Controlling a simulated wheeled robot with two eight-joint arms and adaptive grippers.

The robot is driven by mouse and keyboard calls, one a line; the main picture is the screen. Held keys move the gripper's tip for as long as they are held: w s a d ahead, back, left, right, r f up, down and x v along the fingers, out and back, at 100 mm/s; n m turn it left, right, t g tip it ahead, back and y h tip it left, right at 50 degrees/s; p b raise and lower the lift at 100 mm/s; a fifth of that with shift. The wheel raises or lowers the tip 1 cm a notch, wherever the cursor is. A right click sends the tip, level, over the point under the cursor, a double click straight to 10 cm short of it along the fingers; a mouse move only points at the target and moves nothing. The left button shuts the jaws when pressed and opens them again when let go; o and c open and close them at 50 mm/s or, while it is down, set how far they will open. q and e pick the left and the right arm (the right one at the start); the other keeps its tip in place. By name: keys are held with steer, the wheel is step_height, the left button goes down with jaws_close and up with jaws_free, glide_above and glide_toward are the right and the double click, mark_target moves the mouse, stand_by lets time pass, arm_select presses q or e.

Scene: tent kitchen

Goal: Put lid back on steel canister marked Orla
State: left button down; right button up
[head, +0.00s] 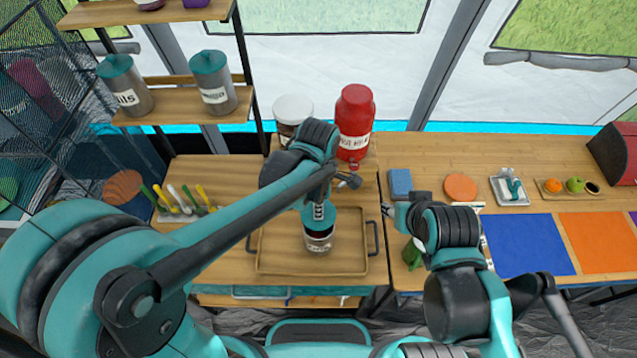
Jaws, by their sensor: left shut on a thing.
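A steel canister (318,240) with a pale label stands upright on the wooden tray (272,266); the label is too small to read surely. A teal lid (318,212) is right at the canister's top. I cannot tell whether it is seated or slightly above the rim. My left gripper (322,192) is above the canister, shut on the lid, and its arm hides part of the tray. My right gripper (398,214) is to the right of the tray, apart from the canister; its fingers are too small and covered to judge.
Two teal-lidded canisters (213,82) (126,86) stand on the left shelf. A red jar (355,124) and a white-lidded jar (292,112) stand behind the tray. Utensils (180,200) lie left. A blue mat (528,246) and an orange mat (597,242) lie right.

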arm_select(q)
steer(key=shift+w+f, duration=0.15)
steer(key=shift+w, duration=0.4)
steer(key=shift+s+f+b, duration=0.35)
steer(key=shift+b, duration=0.15)
steer(key=shift+f, duration=0.3)
steer(key=shift+w+f+b, duration=0.15)
steer(key=shift+f+b, duration=1.95)
steer(key=shift+f, duration=0.3)
arm_select(e)
steer(key=shift+w+f, duration=0.15)
steer(key=shift+f, duration=1.15)
steer(key=shift+w+f, duration=0.15)
steer(key=shift+f, duration=1.1)
arm_select(q)
steer(key=shift+f, duration=0.15)
arm_select(e)
steer(key=shift+f, duration=0.25)
arm_select(q)
steer(key=c, duration=0.9)
jaws_free()
steer(key=shift+o, duration=0.2)
